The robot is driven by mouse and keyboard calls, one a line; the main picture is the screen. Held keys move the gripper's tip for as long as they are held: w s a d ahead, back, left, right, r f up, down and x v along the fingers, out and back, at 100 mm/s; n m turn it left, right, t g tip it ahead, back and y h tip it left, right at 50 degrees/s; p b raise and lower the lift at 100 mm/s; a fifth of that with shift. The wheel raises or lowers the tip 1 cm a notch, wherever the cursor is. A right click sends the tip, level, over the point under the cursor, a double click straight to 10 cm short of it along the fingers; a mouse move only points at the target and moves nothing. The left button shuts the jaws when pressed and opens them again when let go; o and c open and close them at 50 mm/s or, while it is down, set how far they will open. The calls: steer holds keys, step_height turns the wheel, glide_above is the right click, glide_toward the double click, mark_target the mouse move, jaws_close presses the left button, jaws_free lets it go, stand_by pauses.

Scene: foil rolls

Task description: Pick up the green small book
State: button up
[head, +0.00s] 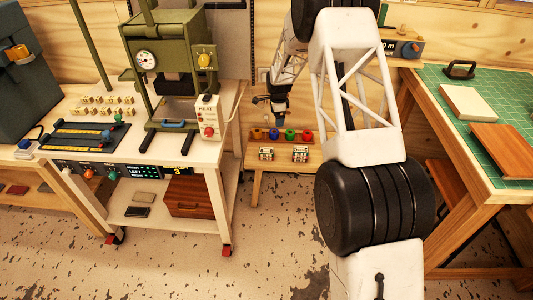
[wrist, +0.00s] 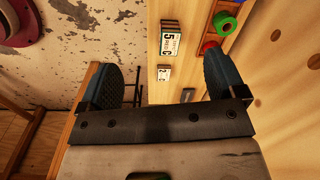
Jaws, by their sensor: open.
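I cannot pick out a clearly green small book. Two small flat book-like things lie on the white cart's lower shelf in the head view: a dark grey-green one (head: 144,197) and a darker one (head: 136,211) in front of it. Their exact colours are hard to tell. My gripper (head: 279,108) is above the small wooden bench, to the right of the cart and apart from both things. In the wrist view my gripper (wrist: 164,82) has its two dark fingers wide apart with nothing held between them.
The bench (head: 257,186) holds several coloured rolls (head: 290,135) and two labelled stacks (head: 266,154). A green press (head: 167,60) stands on the cart (head: 208,158); a brown box (head: 188,197) shares its lower shelf. A table with a green mat (head: 489,125) is at right. Floor between is clear.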

mark_target(267, 150)
steer(key=w+a+f+m, duration=0.1)
steer(key=f, duration=0.5)
steer(key=w+a+f+m, duration=0.1)
steer(key=w+a+f, duration=0.1)
steer(key=f, duration=0.4)
steer(key=w+a+f, duration=0.1)
steer(key=a+f, duration=0.1)
steer(key=f, duration=0.4)
steer(key=shift+w+a+f+m, duration=0.1)
steer(key=shift+w+f+m, duration=0.15)
steer(key=shift+w+m, duration=0.15)
steer(key=shift+s, duration=0.1)
steer(key=shift+f, duration=1.25)
steer(key=shift+f, duration=0.15)
steer(key=shift+f, duration=2.5)
steer(key=c, duration=1)
steer(key=shift+r, duration=0.2)
steer(key=shift+c, duration=0.2)
